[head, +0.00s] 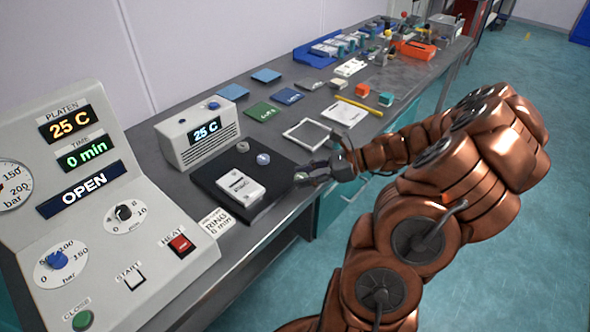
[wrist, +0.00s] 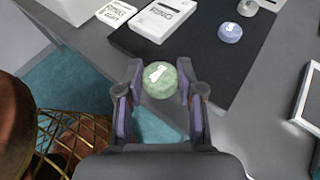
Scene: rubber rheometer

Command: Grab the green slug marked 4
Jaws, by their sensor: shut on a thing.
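The green slug (wrist: 160,80) is a pale round disc with a white mark on top that looks like a tilted 4. My gripper (wrist: 160,92) is shut on it, with one finger on each side. The slug is at the edge of the bench, and teal floor shows below it in the wrist view. In the head view my gripper (head: 312,176) is at the right edge of the black mat (head: 211,170), and the slug is small and partly hidden there.
A blue slug (wrist: 230,32) and a white labelled block (wrist: 167,18) are on the mat. A white frame (head: 306,134) lies behind my gripper. Colored sheets lie further back.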

